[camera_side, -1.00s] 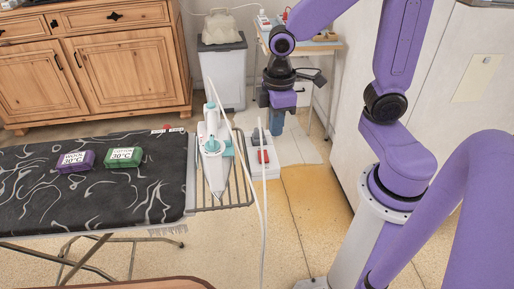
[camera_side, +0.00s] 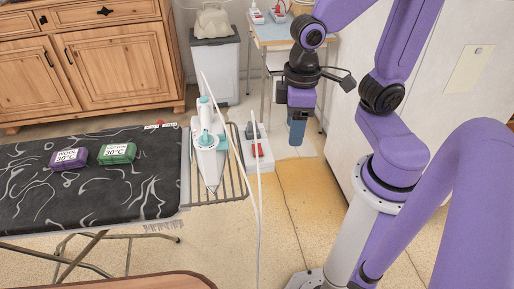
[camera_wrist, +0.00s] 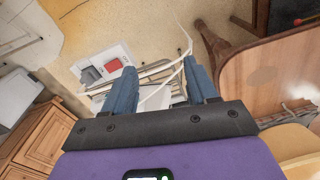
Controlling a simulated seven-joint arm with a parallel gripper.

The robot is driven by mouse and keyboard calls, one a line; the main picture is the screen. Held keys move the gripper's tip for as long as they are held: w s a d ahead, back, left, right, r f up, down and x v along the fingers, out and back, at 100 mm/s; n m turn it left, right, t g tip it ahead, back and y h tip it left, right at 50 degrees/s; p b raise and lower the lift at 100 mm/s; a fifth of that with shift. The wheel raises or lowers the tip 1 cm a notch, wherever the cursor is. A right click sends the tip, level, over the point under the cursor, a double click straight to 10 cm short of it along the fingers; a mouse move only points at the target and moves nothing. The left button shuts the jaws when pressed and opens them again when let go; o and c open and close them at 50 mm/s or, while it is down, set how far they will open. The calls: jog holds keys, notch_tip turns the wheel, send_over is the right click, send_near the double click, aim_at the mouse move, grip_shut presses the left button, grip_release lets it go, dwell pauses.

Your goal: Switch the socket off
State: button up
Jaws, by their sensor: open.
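The socket (camera_side: 262,163) is a white block with a red switch (camera_side: 257,150) and a dark grey plug (camera_side: 252,131), beside the right end of the ironing board. In the wrist view the socket (camera_wrist: 120,52) is upper left of centre, with its red switch (camera_wrist: 113,65) and grey plug (camera_wrist: 91,75) showing. My gripper (camera_side: 297,133) is to the right of the socket and apart from it, blue fingers pointing down. In the wrist view my gripper (camera_wrist: 160,76) has its fingers spread with nothing held between them. I cannot tell the switch's tilt.
A white and teal iron (camera_side: 207,142) stands on the wire rack (camera_side: 232,180) left of the socket. A white cord (camera_side: 256,205) hangs in front of the socket. A small table (camera_side: 275,32) stands behind.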

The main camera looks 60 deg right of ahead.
jog(key=w+d+m, duration=0.2)
jog(key=w+m, duration=0.5)
jog(key=m, duration=0.9)
send_near(258, 154)
notch_tip(258, 154, down, 8)
jog(key=shift+w+r, duration=0.1)
jog(key=c, duration=1.1)
